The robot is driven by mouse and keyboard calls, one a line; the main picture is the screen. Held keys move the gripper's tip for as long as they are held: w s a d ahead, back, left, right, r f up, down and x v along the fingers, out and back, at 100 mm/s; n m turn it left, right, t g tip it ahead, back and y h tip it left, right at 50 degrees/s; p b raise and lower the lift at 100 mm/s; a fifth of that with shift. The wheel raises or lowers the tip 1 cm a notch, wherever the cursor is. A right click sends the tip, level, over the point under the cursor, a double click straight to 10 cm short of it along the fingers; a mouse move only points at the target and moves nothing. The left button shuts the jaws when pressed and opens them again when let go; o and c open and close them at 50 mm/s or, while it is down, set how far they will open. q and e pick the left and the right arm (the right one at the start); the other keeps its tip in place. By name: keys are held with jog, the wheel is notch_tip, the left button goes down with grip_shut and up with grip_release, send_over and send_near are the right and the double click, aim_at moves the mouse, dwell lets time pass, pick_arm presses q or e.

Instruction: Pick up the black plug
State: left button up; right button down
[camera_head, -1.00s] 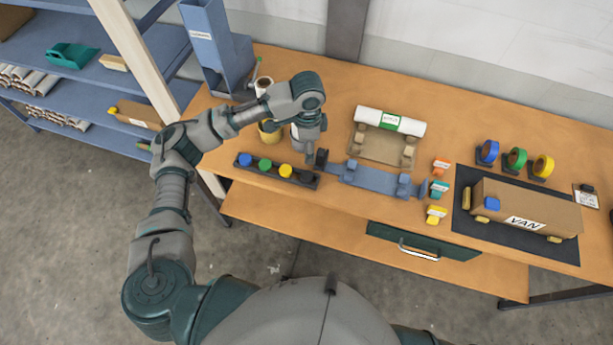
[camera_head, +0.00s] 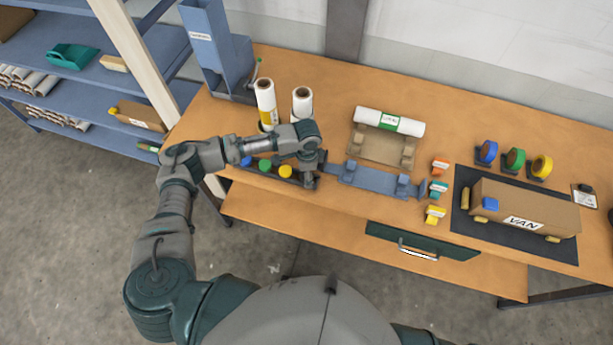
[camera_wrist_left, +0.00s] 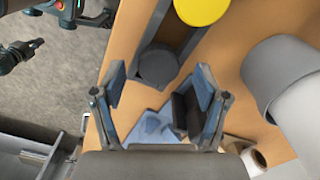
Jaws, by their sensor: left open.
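The black plug (camera_wrist_left: 158,68) shows in the left wrist view as a dark round top at the end of a dark rack (camera_wrist_left: 182,35), beside the yellow plug (camera_wrist_left: 201,8). My left gripper (camera_wrist_left: 160,84) is open and empty, with its two blue-padded fingers apart and the plug appearing between and just beyond their tips. In the head view my left gripper (camera_head: 310,172) is over the right end of the rack and hides the black plug. At the left of the wrist view, a dark part (camera_wrist_left: 22,54) looks like my right gripper; its jaws are too small to read.
Blue (camera_head: 246,161), green (camera_head: 265,165) and yellow plugs sit in the rack to the left. A blue stand (camera_head: 372,180) is close on the right. White rolls (camera_head: 301,104) stand behind. A cardboard van (camera_head: 525,205) lies on a dark mat at the right.

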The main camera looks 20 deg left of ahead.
pick_arm(q)
jog(key=shift+f, duration=0.55)
jog(key=shift+c, duration=0.3)
jog(key=c, duration=0.9)
jog(key=shift+r, duration=0.1)
jog(key=shift+r, duration=0.6)
notch_tip(320, 180, up, 2)
jog(key=shift+r, duration=0.15)
jog(key=s+d+r, duration=0.1)
jog(key=s+d, duration=0.2)
jog(key=s, duration=1.2)
jog(key=shift+s+d+r+b, duration=0.2)
jog(key=shift+s+b, duration=0.15)
jog(key=shift+b, duration=0.1)
